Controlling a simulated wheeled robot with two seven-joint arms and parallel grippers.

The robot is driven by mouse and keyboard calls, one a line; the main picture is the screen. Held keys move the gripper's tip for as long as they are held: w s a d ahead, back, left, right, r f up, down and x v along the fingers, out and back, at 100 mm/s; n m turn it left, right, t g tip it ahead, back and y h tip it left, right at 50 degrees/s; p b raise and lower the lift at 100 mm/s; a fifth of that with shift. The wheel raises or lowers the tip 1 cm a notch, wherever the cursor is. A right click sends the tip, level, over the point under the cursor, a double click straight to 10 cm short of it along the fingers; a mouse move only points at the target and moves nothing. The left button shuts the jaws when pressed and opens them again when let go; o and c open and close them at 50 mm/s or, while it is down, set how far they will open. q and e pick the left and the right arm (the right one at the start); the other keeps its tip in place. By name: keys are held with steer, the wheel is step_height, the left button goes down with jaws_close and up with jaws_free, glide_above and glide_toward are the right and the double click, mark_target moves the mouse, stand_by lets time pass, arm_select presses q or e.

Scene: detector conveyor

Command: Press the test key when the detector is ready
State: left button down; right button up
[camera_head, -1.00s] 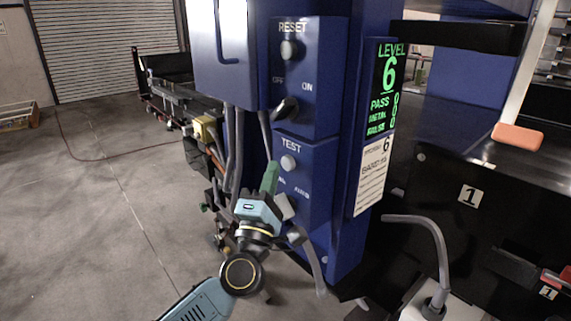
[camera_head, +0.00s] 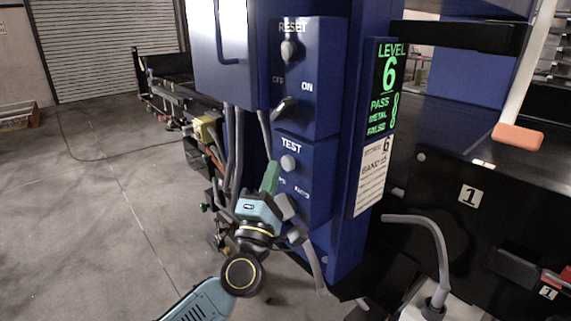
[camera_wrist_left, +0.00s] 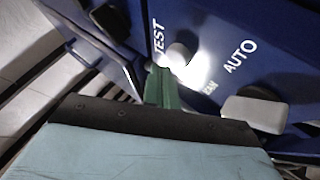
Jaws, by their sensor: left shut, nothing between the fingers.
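The TEST key (camera_head: 288,162) is a round whitish button on the lower blue panel, under the word TEST. It also shows in the left wrist view (camera_wrist_left: 180,55), just beyond the fingertips. My left gripper (camera_head: 270,174) has green fingers, shut and empty, a little left of and below the key in the head view. In the left wrist view its fingertips (camera_wrist_left: 155,80) are close to the key; I cannot tell whether they touch it. The display (camera_head: 383,85) reads LEVEL 6, PASS, METAL and FALSE in green. My right gripper is not in view.
Above are the RESET button (camera_head: 289,49) and an OFF/ON knob (camera_head: 286,108). A pale selector knob (camera_wrist_left: 255,110) sits near the word AUTO. Grey cables (camera_head: 232,150) hang left of the panel. A label sheet (camera_head: 372,176) is under the display. The floor at left is mostly open.

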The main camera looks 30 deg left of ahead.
arm_select(q)
steer(key=shift+w, duration=0.1)
steer(key=shift+w+d, duration=0.2)
steer(key=shift+w, duration=0.1)
steer(key=shift+w+d, duration=0.15)
steer(key=shift+w, duration=0.3)
stand_by(0.6)
steer(key=shift+s, duration=0.2)
steer(key=shift+s+a+p, duration=0.35)
steer(key=shift+s+p, duration=0.05)
steer(key=shift+s, duration=0.3)
steer(key=shift+s+a+p, duration=0.15)
steer(key=shift+s+a, duration=0.15)
steer(key=shift+s, duration=0.45)
steer(key=shift+s+a+p, duration=0.15)
steer(key=shift+s+a, duration=0.2)
steer(key=shift+s, duration=0.45)
steer(key=shift+s+a+p, duration=0.15)
steer(key=shift+s+a, duration=0.15)
steer(key=shift+s, duration=0.45)
